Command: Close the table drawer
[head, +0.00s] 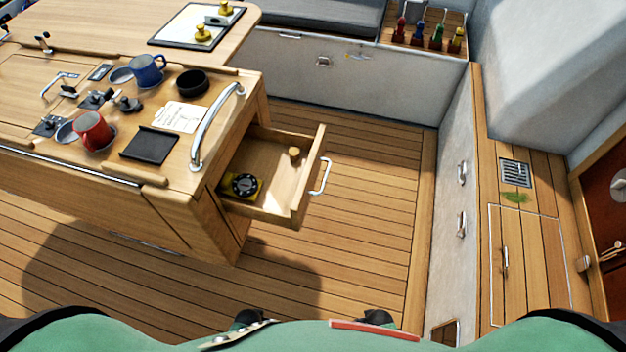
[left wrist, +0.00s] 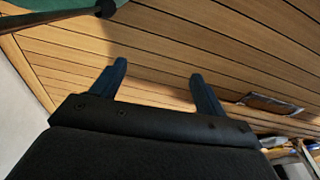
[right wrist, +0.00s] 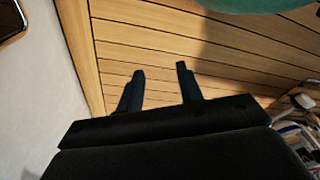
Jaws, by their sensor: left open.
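The wooden table drawer (head: 268,203) is pulled out of the right end of the cockpit table (head: 215,190) in the head view. Its front panel (head: 309,178) faces right and carries a white bar handle (head: 322,176). Inside lie a yellow and black round-dialled instrument (head: 244,186) and a small wooden cylinder (head: 294,152). My left gripper (left wrist: 157,70) is open and empty over floor planks in the left wrist view. My right gripper (right wrist: 160,70) has its fingers apart and empty over planks in the right wrist view. Neither gripper shows in the head view.
The table top holds a red mug (head: 93,131), a blue mug (head: 147,70), a black bowl (head: 192,82) and a curved metal rail (head: 212,125). Clear plank floor (head: 370,200) lies right of the drawer. A white locker wall (head: 452,200) stands farther right.

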